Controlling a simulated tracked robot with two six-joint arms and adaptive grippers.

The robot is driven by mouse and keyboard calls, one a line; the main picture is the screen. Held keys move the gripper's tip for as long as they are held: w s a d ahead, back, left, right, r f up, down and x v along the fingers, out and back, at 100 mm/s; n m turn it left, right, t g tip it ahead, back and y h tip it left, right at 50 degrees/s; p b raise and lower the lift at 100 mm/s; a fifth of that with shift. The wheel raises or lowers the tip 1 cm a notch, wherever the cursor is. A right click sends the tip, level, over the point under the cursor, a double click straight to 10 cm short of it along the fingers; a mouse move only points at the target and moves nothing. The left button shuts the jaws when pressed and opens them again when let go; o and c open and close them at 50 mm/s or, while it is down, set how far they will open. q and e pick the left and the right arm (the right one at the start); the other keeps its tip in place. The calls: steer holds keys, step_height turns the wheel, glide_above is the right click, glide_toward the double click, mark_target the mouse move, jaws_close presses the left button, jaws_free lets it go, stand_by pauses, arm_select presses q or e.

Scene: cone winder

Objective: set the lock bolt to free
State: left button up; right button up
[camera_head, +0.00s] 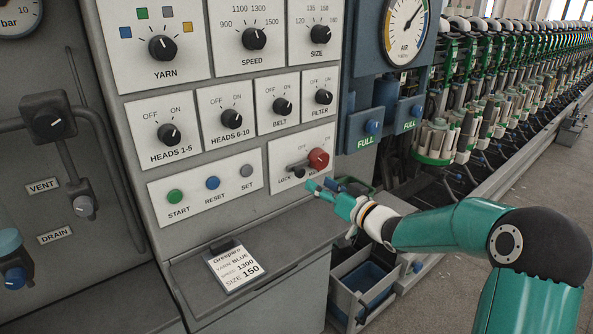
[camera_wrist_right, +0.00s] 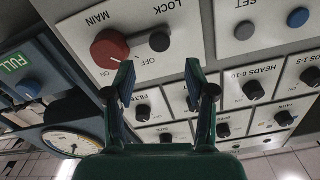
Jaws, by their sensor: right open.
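The lock bolt (camera_head: 299,173) is a small dark knob by the LOCK label, on the same plate as the red MAIN knob (camera_head: 318,159). In the right wrist view, which is upside down, the bolt's round dark knob (camera_wrist_right: 159,42) sits beside the red MAIN knob (camera_wrist_right: 110,48). My right gripper (camera_head: 318,187) is just in front of the plate's lower right. Its fingers (camera_wrist_right: 160,82) are spread apart with nothing between them, and the bolt shows beyond the gap. I see no contact. My left gripper is out of view.
START (camera_head: 175,197), RESET and SET buttons lie left of the plate. HEADS, BELT and FILTER knobs (camera_head: 323,97) are above. A ledge with an order card (camera_head: 236,264) juts out below.

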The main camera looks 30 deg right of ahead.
mark_target(302, 173)
steer(key=w, duration=0.3)
steer(key=w+p, duration=0.1)
steer(key=w, duration=0.1)
steer(key=w+p, duration=0.1)
steer(key=w, duration=0.2)
steer(key=shift+w+a, duration=0.35)
jaws_close()
